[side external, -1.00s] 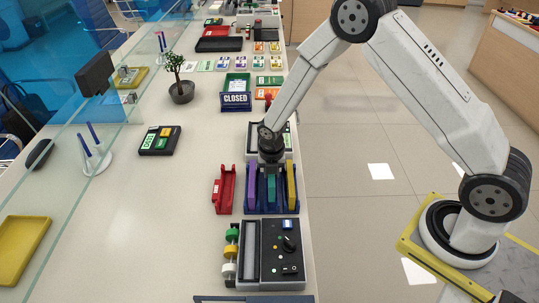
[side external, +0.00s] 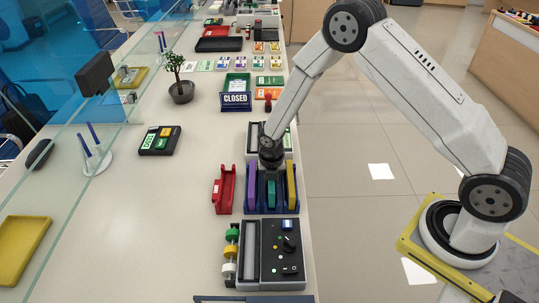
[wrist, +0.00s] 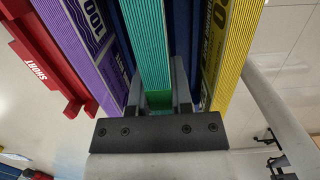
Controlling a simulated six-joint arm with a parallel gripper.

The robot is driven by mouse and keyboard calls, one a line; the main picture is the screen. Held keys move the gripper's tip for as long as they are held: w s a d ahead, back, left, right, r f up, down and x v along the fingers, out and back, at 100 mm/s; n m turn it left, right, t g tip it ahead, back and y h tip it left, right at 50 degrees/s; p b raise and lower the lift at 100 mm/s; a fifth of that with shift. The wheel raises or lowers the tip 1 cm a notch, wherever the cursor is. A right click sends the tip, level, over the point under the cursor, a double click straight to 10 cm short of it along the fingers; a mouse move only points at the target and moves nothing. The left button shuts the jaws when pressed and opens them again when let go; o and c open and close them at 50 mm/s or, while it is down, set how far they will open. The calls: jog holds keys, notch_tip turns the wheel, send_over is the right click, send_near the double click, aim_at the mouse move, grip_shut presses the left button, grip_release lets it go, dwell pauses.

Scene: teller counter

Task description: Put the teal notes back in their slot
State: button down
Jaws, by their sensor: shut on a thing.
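My gripper (side external: 270,172) is shut on the teal notes (side external: 271,193), pointing down over the blue rack (side external: 264,212). The wrist view shows the teal notes (wrist: 148,45) upright between the two dark fingers (wrist: 158,90). They are in line with the middle slot, between the purple notes (side external: 252,186) on the left and the yellow notes (side external: 291,180) on the right. Their lower end is down among the rack's walls; how deep it sits I cannot tell.
A red tray (side external: 224,190), marked SHORT in the wrist view, stands just left of the rack. A dark machine with a knob (side external: 283,250) is in front of it. Behind it are a CLOSED sign (side external: 236,101) and a grey device partly hidden by my arm.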

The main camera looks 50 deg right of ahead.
jog(key=shift+f, duration=0.75)
jog(key=shift+c, duration=2.2)
grip_release()
jog(key=shift+r, duration=3.45)
jog(key=shift+r, duration=0.1)
